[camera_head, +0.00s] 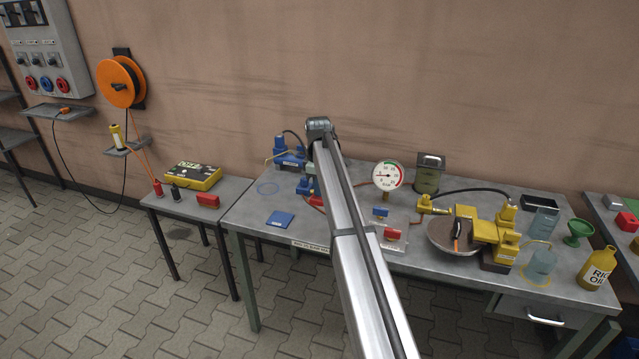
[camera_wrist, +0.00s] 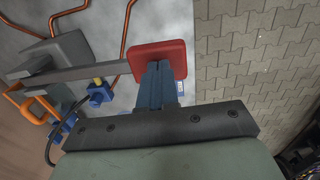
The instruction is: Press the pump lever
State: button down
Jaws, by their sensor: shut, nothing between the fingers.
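In the wrist view the pump lever is a flat grey bar (camera_wrist: 85,73) that runs from a grey block (camera_wrist: 62,52) at the left to a square red pad (camera_wrist: 172,52). My gripper (camera_wrist: 158,70) is shut and empty. Its blue fingers overlap the lower part of the red pad in this view; whether they touch it or hover above it I cannot tell.
Copper pipes (camera_wrist: 124,35) and blue fittings (camera_wrist: 98,92) lie close to the lever. On the workbench (camera_head: 252,222) a blue pad (camera_head: 280,219) lies left of my arm. A pressure gauge (camera_head: 387,176) and a yellow pump-like device (camera_head: 495,234) stand to the right.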

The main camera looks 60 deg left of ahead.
jog(key=shift+s+d+f+t+y, duration=0.15)
jog(key=shift+d+f+t+y, duration=0.15)
jog(key=shift+f, duration=0.2)
jog(key=shift+a+f, duration=0.1)
jog(key=shift+f, duration=0.2)
jog(key=shift+t+y, duration=0.6)
notch_tip(320, 180, down, 7)
jog(key=shift+r, duration=0.15)
jog(key=shift+f, duration=0.8)
jog(key=v, duration=1.5)
jog(key=shift+s+d, duration=0.3)
